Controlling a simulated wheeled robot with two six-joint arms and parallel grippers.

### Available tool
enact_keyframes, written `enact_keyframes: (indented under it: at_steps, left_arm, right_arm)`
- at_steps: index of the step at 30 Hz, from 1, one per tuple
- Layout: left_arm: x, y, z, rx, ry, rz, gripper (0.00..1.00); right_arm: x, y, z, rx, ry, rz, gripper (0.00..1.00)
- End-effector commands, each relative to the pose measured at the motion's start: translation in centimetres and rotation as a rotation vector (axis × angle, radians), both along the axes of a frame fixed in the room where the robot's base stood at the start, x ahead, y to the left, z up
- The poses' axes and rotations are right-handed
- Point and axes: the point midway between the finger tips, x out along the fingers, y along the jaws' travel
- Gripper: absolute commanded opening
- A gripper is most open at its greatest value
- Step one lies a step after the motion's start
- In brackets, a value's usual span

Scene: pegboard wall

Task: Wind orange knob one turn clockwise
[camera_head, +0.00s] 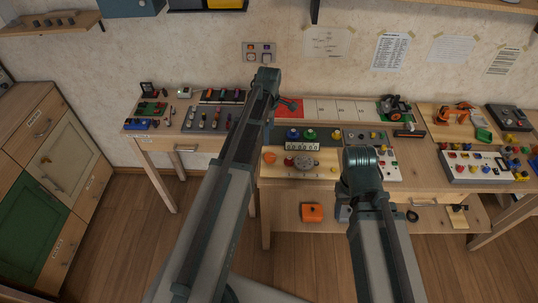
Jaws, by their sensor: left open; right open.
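A small round orange knob (269,158) sits at the left end of a light wooden board on the middle workbench (415,185). It is right beside my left arm's dark link and looks clear of it. Its pointer or markings are too small to read. My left arm rises from the bottom to a joint above the bench's back edge. My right arm rises to a joint over the bench's front part, right of the knob.
A grey dial (304,163) and a red knob (288,162) share the board. Behind stands a counter box (302,146). A button panel (478,167) is at the right. An orange box (312,212) is on the lower shelf. A side table (150,143) and drawers (46,155) stand left.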

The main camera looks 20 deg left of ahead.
Motion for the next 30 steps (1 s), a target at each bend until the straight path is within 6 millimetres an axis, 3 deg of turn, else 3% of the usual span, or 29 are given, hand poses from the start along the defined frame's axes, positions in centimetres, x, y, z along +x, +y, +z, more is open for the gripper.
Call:
enact_keyframes:
  at_steps: [24, 30]
  left_arm:
    - [0.0, 0.0, -11.1, 0.000, 0.000, -0.002, 0.89]
    - [0.0, 0.0, -12.9, 0.000, 0.000, -0.002, 0.89]
  right_arm:
    - [0.0, 0.0, -11.1, 0.000, 0.000, 0.000, 0.50]
    - [0.0, 0.0, -12.9, 0.000, 0.000, 0.000, 0.50]
